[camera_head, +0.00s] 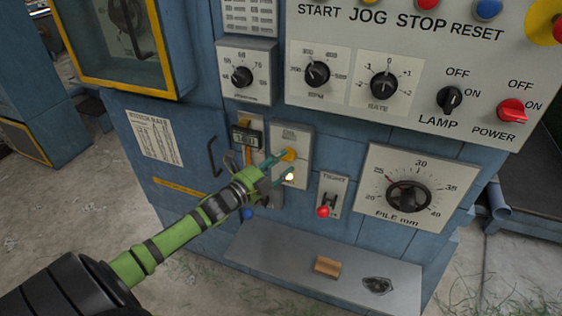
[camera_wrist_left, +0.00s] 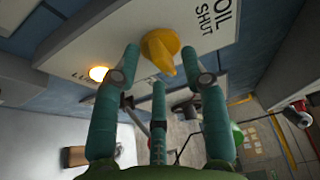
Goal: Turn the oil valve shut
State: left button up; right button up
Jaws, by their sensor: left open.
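The oil valve is a yellow knob (camera_head: 288,154) on a light plate (camera_head: 302,141) marked OIL on the blue machine's front. My left gripper (camera_head: 279,168) is open at the plate. In the wrist view its teal fingertips (camera_wrist_left: 160,70) are on either side of the knob; contact cannot be told. My right gripper is not in view.
A red-tipped toggle switch (camera_head: 324,211) is right of the valve. The PILE dial (camera_head: 408,194) is farther right. A grey shelf (camera_head: 275,265) below holds a wooden block (camera_head: 327,267).

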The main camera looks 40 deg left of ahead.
pick_arm(q)
jog(key=shift+w+d, duration=0.1)
jog(key=shift+w, duration=0.2)
grip_shut()
